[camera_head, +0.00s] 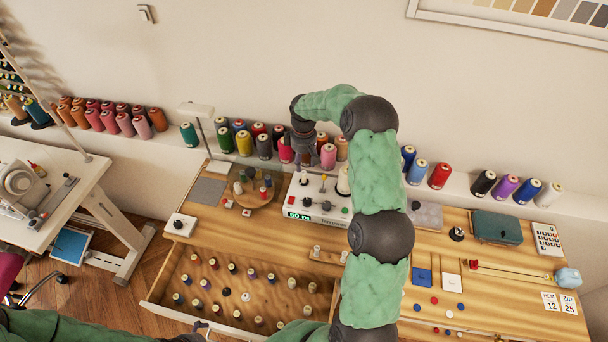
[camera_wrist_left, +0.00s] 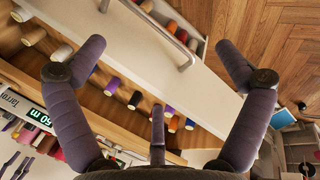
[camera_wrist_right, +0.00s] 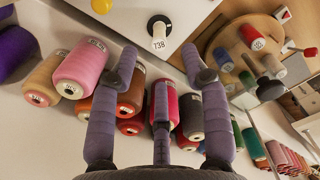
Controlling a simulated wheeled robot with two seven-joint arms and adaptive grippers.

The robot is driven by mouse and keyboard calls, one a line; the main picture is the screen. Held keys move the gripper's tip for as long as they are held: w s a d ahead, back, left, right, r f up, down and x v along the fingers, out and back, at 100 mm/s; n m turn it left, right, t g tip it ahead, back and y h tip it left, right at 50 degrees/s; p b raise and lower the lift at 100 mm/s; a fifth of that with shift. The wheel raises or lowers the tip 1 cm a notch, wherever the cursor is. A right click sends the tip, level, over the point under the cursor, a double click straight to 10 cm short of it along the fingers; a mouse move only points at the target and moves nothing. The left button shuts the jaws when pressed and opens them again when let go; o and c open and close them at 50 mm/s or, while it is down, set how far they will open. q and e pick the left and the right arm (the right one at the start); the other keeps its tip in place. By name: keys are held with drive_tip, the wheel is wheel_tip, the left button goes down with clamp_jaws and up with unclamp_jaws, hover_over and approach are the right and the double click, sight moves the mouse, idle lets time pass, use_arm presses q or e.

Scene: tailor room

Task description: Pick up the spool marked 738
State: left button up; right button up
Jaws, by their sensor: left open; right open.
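The spool marked 738 (camera_wrist_right: 159,42) shows in the right wrist view as a small white spool with its label towards me, beside a round black piece on the white machine. In the head view a small peg or spool (camera_head: 304,179) on the machine may be the same thing; its label is too small to read. My right gripper (camera_wrist_right: 160,62) is open and empty, apart from the spool, with its fingertips pointing towards it. In the head view the right gripper (camera_head: 303,149) is above the machine's back edge. My left gripper (camera_wrist_left: 160,45) is open and empty above the open drawer.
Large thread cones (camera_head: 264,147) line the back ledge close to my right gripper. A round wooden stand (camera_head: 262,200) with small spools is left of the white machine (camera_head: 300,201). The open drawer (camera_head: 166,281) holds several spools. A green box (camera_head: 497,228) stands at right.

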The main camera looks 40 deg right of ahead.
sight(304, 175)
wheel_tip(304, 175, down, 8)
drive_tip(key=shift+d+f+b, duration=0.1)
drive_tip(key=shift+f+b, duration=0.05)
drive_tip(key=shift+b, duration=0.2)
drive_tip(key=c, duration=0.8)
